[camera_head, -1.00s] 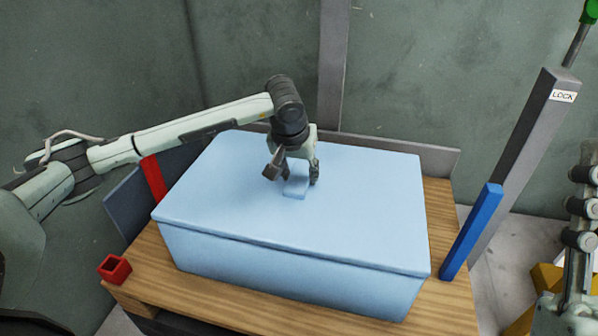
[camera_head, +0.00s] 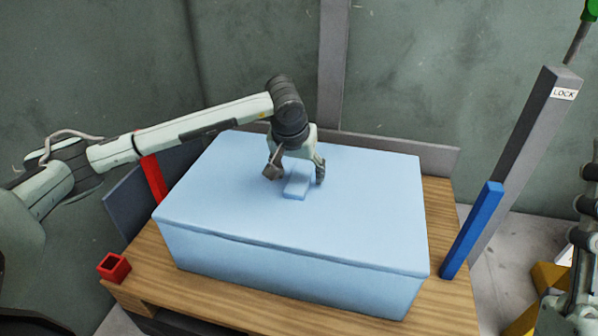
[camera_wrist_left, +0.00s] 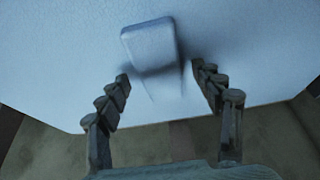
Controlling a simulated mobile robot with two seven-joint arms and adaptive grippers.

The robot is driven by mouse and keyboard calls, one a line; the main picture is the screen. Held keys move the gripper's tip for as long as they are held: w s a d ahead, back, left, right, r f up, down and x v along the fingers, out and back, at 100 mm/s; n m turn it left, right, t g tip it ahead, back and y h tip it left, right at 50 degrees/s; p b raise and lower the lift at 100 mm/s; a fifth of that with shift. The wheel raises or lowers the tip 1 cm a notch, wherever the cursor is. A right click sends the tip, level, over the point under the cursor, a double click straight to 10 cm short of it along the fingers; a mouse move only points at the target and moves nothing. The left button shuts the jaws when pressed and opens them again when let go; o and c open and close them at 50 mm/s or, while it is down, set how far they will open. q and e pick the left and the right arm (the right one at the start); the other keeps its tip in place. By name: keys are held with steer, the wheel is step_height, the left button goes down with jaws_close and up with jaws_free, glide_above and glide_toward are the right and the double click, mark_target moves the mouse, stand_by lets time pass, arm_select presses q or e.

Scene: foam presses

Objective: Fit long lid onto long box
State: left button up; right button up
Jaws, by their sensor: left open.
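The long light-blue lid (camera_head: 350,200) lies flat on the long light-blue box (camera_head: 290,275), its edges in line with the box walls on the sides I see. A small raised handle (camera_head: 297,186) stands at the middle of the lid. My left gripper (camera_head: 297,178) is open, with one finger on each side of the handle. In the left wrist view the handle (camera_wrist_left: 148,45) shows just beyond and between the open fingers (camera_wrist_left: 163,82), apart from both. The far edge of the box is partly hidden by my left arm.
The box stands on a wooden table (camera_head: 450,240). A red bar (camera_head: 153,178) and a small red square tube (camera_head: 114,267) are at the left. A blue bar (camera_head: 472,232) and a grey post marked LOCK (camera_head: 530,130) rise at the right.

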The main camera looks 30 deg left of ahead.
arm_select(q)
steer(key=v, duration=1.2)
steer(key=shift+s, duration=0.1)
